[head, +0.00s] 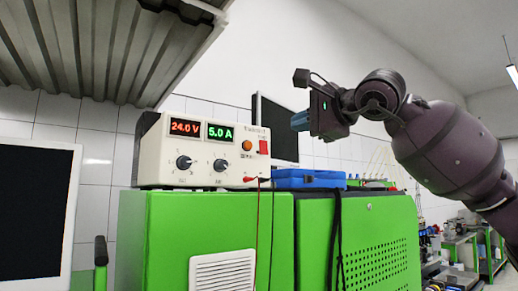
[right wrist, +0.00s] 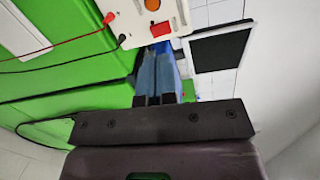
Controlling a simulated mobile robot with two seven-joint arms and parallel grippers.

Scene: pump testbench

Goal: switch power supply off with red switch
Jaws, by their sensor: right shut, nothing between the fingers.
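The cream power supply (head: 205,160) sits on top of the green cabinet, its displays reading 24.0 V and 5.0 A. Its red switch (head: 263,147) is at the right end of the front panel, beside a round orange button (head: 246,145). My right gripper (head: 298,121) is in the air to the right of the supply, shut and empty, its blue fingers pointing left. In the right wrist view the shut fingers (right wrist: 154,55) show just below the red switch (right wrist: 161,29) in the picture; I cannot see any contact. My left gripper is not in view.
A blue box (head: 308,179) lies on the green cabinet (head: 215,205) right of the supply. A dark monitor (head: 277,128) stands behind. Red and black cables hang down the cabinet front. A metal canopy (head: 110,45) overhangs at upper left. Open air surrounds my right gripper.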

